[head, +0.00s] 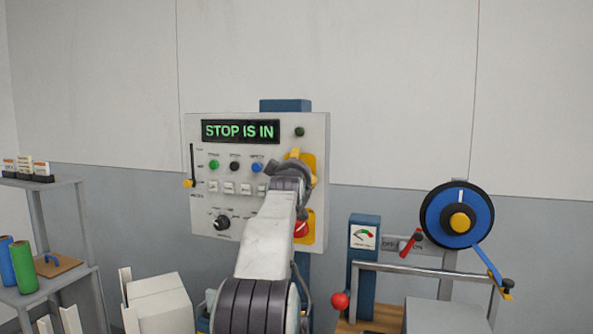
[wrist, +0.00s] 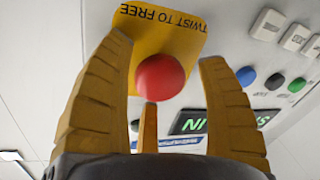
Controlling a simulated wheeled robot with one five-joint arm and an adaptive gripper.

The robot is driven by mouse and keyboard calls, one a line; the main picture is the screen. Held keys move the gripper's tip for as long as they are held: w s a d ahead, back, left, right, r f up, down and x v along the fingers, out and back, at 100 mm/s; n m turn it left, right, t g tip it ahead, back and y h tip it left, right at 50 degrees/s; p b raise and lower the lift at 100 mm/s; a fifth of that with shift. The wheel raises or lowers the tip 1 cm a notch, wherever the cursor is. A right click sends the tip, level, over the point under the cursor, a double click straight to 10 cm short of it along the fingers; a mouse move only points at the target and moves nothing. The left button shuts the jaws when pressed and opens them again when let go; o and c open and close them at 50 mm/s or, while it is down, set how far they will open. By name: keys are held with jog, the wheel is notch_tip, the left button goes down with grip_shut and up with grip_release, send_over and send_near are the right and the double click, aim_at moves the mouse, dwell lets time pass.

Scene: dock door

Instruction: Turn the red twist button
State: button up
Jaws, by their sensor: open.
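The red twist button (wrist: 160,77) is a round red knob on a yellow plate (wrist: 170,22) lettered TWIST TO FREE, upside down in the wrist view. In the head view my gripper (head: 299,160) is in front of the panel's right side.
The panel (head: 258,213) has a display (head: 240,131) reading STOP IS IN, coloured buttons, a dial (head: 221,222) and a slider (head: 188,183). A blue reel (head: 438,216) and red-knobbed lever (head: 339,300) stand right. A shelf (head: 60,282) stands left.

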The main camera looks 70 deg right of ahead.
jog(key=shift+c, duration=0.4)
jog(key=shift+r, duration=0.1)
jog(key=c, duration=1.1)
jog(key=shift+m+b, duration=0.45)
jog(key=shift+m, duration=0.45)
jog(key=shift+a+r+m+h, duration=0.1)
jog(key=shift+m+h, duration=0.3)
jog(key=o, duration=1.2)
jog(key=shift+v, duration=5.95)
